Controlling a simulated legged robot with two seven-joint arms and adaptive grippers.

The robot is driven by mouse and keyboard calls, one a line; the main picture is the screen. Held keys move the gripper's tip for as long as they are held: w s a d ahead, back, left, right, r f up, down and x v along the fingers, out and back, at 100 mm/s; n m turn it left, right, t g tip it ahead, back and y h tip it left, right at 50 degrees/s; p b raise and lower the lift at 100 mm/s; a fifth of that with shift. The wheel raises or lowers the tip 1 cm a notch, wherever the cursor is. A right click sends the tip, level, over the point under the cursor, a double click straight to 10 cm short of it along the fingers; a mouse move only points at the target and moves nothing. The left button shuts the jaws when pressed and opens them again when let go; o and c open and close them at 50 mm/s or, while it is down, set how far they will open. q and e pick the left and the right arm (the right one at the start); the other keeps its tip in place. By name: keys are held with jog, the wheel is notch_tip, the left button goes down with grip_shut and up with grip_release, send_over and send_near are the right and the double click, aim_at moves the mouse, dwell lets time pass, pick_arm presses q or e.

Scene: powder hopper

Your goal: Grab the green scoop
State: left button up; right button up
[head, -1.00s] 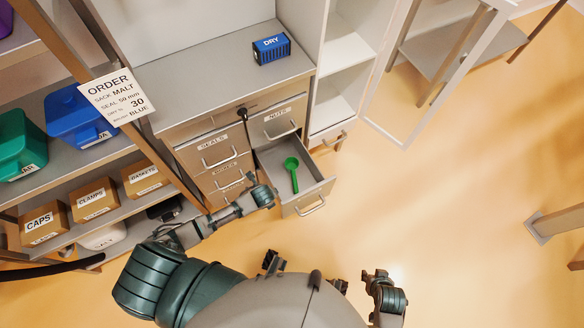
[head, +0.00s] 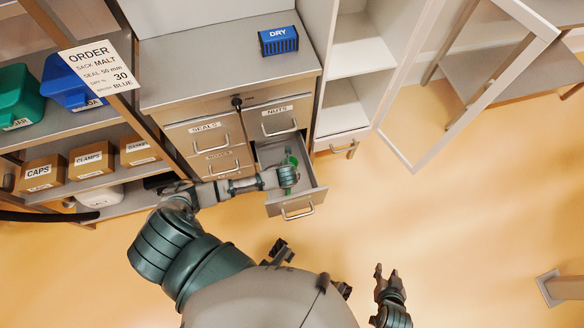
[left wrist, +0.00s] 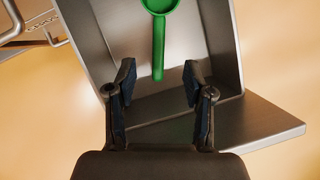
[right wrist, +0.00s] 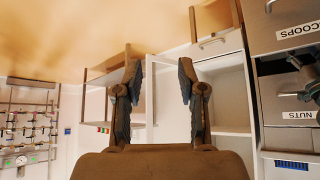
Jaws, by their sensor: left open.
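The green scoop (left wrist: 159,40) lies in the open drawer (left wrist: 104,70), its handle pointing down between the fingers in the left wrist view. In the head view the scoop (head: 291,160) is partly hidden by my left wrist. My left gripper (left wrist: 159,85) is open over the drawer, with its two fingers on either side of the handle's end and not closed on it. My right gripper (right wrist: 160,75) is open and empty; in the head view it is at the lower right (head: 386,272), away from the drawers.
The drawer cabinet (head: 225,75) carries a blue DRY box (head: 278,41) on top. An open glass door (head: 470,85) stands at the right. Shelves with labelled boxes (head: 92,160) are at the left.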

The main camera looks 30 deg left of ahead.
pick_arm(q)
jog(key=b+x, duration=0.3)
jog(key=x, duration=0.5)
jog(key=shift+w+f+b, duration=0.2)
jog(key=shift+f+b, duration=0.15)
jog(key=shift+f, duration=0.05)
jog(key=shift+a+f, duration=0.15)
jog(key=shift+f, duration=0.25)
jog(key=b+x, duration=0.3)
jog(key=x, duration=0.1)
jog(key=shift+w+a, duration=0.1)
jog(key=shift+a, duration=0.1)
jog(key=c, duration=0.9)
jog(key=shift+d, duration=0.15)
grip_shut()
pick_arm(e)
jog(key=w+a+r+t+y, duration=0.1)
jog(key=w+r+t+y, duration=0.1)
jog(key=w+r+t, duration=0.2)
jog(key=w+a+r+t+y, duration=0.1)
jog(key=w+a+r+t, duration=0.1)
jog(key=w+r+t, duration=0.3)
notch_tip(320, 180, up, 6)
jog(key=t, duration=0.4)
jog(key=shift+a+f+t+y, duration=0.2)
jog(key=shift+a+t+y, duration=0.1)
jog(key=shift+t+y, duration=0.1)
